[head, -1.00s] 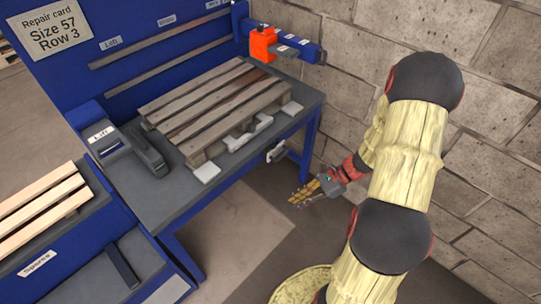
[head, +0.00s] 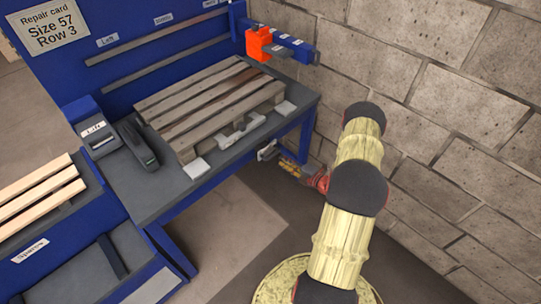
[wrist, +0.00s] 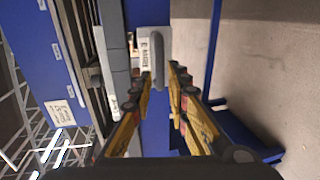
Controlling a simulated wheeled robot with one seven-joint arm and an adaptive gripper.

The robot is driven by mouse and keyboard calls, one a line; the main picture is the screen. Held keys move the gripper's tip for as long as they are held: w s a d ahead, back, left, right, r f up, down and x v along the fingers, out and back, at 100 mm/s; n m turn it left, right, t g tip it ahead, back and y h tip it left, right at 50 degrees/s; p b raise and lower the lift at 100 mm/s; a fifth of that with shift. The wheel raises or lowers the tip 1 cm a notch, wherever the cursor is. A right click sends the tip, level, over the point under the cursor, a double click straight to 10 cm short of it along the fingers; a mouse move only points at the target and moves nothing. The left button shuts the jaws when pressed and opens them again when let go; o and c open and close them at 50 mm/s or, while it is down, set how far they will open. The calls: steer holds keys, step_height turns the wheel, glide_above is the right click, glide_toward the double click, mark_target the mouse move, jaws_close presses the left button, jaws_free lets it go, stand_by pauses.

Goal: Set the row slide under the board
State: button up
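A pale labelled block with a grey handle, perhaps the row slide (head: 267,151), sits at the bench's right front edge, below the top. In the wrist view the labelled block (wrist: 146,52) and its handle lie ahead, between the finger lines. My gripper (head: 287,164) is beside it in the head view. In the wrist view my gripper (wrist: 157,80) is open, fingers apart, with nothing between the tips. Whether it touches the handle I cannot tell. The slatted wooden pallet (head: 205,108) lies on the bench top; its underside is mostly hidden.
The repair card (head: 46,28) reads Size 57, Row 3. An orange unit (head: 258,43) sits on a blue rail at the back right. A grey device (head: 98,132) and a dark hand tool (head: 138,147) lie left of the pallet. A block wall (head: 430,70) bounds the right.

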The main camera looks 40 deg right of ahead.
mark_target(274, 154)
steer(key=shift+b+x, duration=0.95)
steer(key=shift+x, duration=2.95)
steer(key=shift+c, duration=1.4)
jaws_close()
